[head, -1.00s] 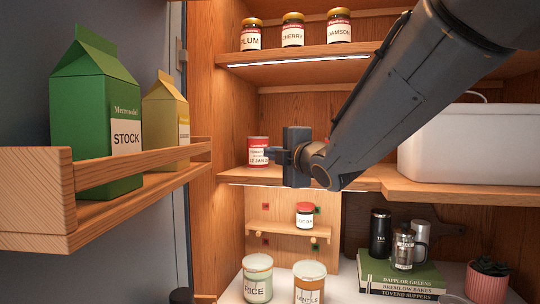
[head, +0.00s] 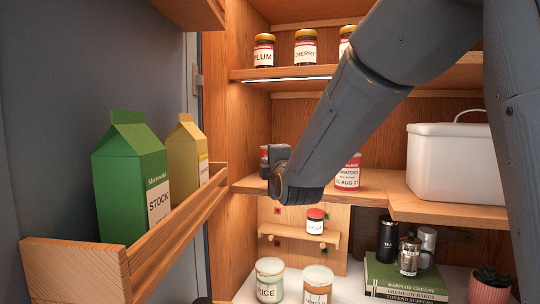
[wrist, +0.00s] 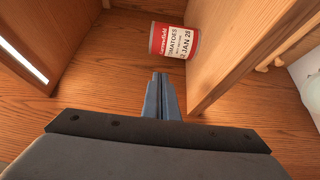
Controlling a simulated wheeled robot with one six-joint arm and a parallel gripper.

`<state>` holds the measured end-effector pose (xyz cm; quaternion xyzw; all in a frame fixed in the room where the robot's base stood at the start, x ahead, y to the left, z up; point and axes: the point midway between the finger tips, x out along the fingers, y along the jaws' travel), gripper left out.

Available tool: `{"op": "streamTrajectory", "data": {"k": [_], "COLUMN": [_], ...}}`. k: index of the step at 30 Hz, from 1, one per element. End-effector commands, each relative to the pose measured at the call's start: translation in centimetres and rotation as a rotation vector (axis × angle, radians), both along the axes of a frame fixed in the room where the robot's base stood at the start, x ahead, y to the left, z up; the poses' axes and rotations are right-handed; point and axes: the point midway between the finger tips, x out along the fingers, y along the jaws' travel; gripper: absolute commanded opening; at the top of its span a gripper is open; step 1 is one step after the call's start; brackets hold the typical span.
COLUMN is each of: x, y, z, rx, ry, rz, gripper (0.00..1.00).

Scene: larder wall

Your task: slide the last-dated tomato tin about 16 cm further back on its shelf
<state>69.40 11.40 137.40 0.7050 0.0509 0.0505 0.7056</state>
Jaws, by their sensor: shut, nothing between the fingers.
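A red-and-white tomato tin (wrist: 173,41) stands on the wooden shelf in the wrist view, its label dated JAN 28. In the head view this tin (head: 264,153) is mostly hidden behind my gripper (head: 277,163). A second tomato tin (head: 348,174), dated AUG 27, stands on the same shelf to the right, partly covered by my arm. In the wrist view my gripper (wrist: 160,77) is shut and empty, its fingertips pointing at the JAN 28 tin with a small gap seeming to lie between.
A white bin (head: 455,165) stands on the shelf at the right. A door rack (head: 75,270) with cartons juts out at the left. Jars (head: 305,48) stand on the shelf above.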

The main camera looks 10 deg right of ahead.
Motion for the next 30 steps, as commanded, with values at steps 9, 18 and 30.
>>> {"op": "streamTrajectory", "data": {"k": [9,18,30], "x": [4.7,7.7,8.5], "y": [0.7,-1.1,-1.6], "z": [0.1,0.2,0.0], "rx": [0.001,0.001,0.001], "ry": [0.001,0.001,0.0], "rz": [0.0,-0.001,0.001], "gripper": [0.0,0.0,0.0]}}
